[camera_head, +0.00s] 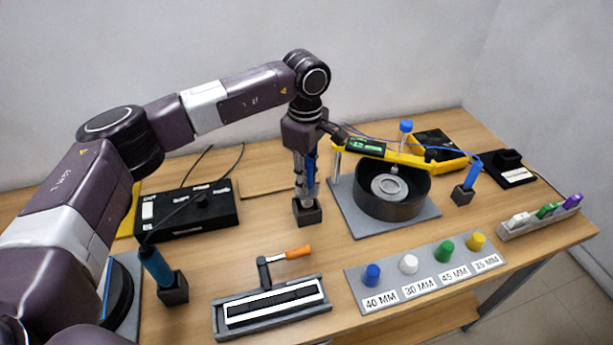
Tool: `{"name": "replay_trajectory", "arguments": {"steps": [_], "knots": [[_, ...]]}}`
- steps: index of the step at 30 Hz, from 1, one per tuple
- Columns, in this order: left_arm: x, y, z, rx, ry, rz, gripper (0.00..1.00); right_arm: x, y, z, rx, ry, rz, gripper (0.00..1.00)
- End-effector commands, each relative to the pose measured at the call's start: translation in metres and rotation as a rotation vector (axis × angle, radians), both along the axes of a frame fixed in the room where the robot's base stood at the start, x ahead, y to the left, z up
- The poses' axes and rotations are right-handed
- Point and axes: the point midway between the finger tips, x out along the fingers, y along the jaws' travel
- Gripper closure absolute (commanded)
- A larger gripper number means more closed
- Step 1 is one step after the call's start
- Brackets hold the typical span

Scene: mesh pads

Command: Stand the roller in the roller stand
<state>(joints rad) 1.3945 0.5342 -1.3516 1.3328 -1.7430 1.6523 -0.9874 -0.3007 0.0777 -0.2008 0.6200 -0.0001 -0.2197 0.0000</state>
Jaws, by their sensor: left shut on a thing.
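My left gripper (307,185) points straight down near the middle of the table. It is shut on a slim upright thing with a blue part, which I take to be the roller (311,163); the fingers hide most of it. Directly below is a small black block with a raised square holder, which looks like the roller stand (308,214). The roller's lower end is at or just above the top of this block; I cannot tell whether it is inside. My right gripper is not in view.
A round dark pan (392,204) on a grey plate stands right of the stand, under a yellow arm (375,148). A black box (187,212) is to the left. Similar blocks hold a teal handle (155,265) and a blue handle (472,172).

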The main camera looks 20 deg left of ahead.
Motion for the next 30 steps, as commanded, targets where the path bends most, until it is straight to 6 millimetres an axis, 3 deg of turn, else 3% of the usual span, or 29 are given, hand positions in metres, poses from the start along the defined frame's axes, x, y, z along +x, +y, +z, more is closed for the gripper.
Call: {"name": "replay_trajectory", "arguments": {"steps": [21,30], "knots": [[0.000,0.000,-0.045,0.000,-0.001,0.000,1.00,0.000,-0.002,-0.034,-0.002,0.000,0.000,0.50],[0.000,0.000,-0.045,0.000,-0.001,0.000,1.00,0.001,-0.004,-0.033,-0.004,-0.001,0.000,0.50]]}}
